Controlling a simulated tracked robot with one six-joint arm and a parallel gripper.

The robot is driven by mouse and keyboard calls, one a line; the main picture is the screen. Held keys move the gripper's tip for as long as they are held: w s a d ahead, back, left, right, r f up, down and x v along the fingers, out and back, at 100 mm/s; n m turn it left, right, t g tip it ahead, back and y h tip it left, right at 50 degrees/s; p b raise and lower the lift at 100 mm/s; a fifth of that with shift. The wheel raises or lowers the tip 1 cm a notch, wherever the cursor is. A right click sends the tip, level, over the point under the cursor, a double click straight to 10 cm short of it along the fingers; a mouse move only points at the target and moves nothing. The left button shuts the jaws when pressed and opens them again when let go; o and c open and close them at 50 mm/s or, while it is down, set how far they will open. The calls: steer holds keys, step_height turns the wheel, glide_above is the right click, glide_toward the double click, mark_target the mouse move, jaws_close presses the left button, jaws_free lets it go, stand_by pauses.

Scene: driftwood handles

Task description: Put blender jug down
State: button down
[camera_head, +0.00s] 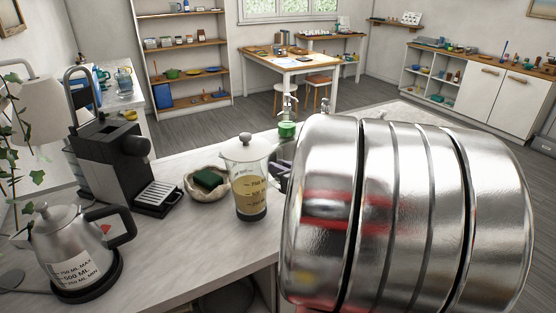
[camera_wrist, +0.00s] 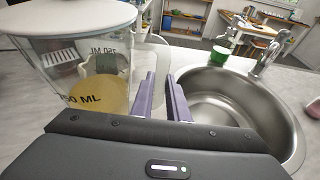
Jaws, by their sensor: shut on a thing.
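The blender jug (camera_head: 250,190) is clear, with a white lid, a dark base and yellowish liquid inside. It stands upright over the light counter, beside the bowl with the sponge. I cannot tell whether its base touches the counter. In the wrist view the jug (camera_wrist: 85,65) fills the upper left, its base hidden by my gripper body. My gripper (camera_wrist: 163,97) has purple fingers closed at the jug's right side, on its handle. In the head view the gripper is mostly hidden behind my large silver arm part.
A kettle (camera_head: 75,250) on its base and a black coffee machine (camera_head: 115,160) stand left of the jug. A bowl (camera_head: 208,187) with a green sponge (camera_head: 208,179) is close by. A round steel sink (camera_wrist: 225,95) lies right of my gripper. Counter in front of the jug is clear.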

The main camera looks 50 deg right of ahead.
steer(key=shift+f, duration=0.75)
steer(key=c, duration=1.7)
jaws_free()
steer(key=shift+f, duration=0.15)
steer(key=v, duration=1.2)
steer(key=shift+d, duration=0.1)
steer(key=shift+c, duration=0.6)
